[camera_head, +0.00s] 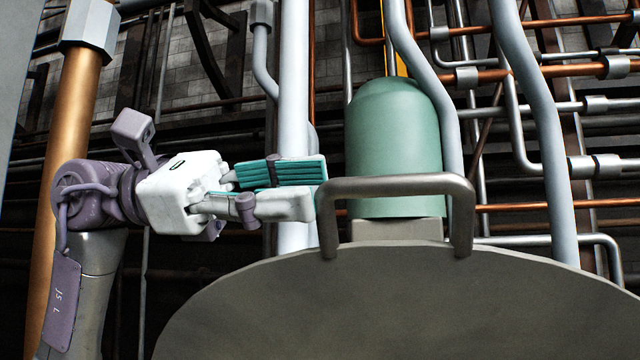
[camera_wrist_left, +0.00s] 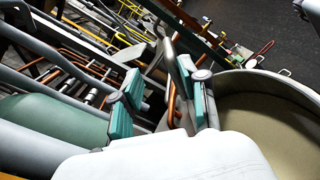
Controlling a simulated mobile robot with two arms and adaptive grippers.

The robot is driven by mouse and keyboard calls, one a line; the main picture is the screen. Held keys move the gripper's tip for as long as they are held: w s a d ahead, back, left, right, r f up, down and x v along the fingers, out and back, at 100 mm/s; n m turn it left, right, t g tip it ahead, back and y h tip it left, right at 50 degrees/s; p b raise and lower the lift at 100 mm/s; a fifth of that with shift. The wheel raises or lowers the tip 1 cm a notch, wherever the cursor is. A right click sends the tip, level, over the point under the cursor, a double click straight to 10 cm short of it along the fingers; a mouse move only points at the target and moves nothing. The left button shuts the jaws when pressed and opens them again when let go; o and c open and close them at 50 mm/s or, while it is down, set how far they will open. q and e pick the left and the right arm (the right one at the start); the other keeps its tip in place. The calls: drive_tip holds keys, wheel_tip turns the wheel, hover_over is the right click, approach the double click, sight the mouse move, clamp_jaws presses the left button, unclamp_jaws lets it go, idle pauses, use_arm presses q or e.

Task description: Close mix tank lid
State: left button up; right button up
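The mix tank lid (camera_head: 400,300) is a large grey-brown disc, raised and facing me in the head view, with its lower part cut off. A grey bar handle (camera_head: 395,185) stands on its upper edge. My left gripper (camera_head: 312,188) is just left of the handle, its fingertips close to the handle's left end; contact cannot be told. In the left wrist view the teal-padded fingers (camera_wrist_left: 160,78) are apart, with a grey bar (camera_wrist_left: 178,75), seemingly the handle, near the right finger. A round rimmed vessel (camera_wrist_left: 245,83), apparently the tank, shows at the right. My right gripper is out of view.
A green cylinder (camera_head: 400,130) stands behind the handle and also shows in the left wrist view (camera_wrist_left: 50,125). A thick pale pipe (camera_head: 294,80) rises behind my left gripper. Copper and grey pipes (camera_head: 580,70) fill the right background.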

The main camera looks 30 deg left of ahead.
use_arm(q)
drive_tip(key=shift+w+a+f, duration=0.1)
drive_tip(key=shift+w+a, duration=0.05)
drive_tip(key=shift+a, duration=2.45)
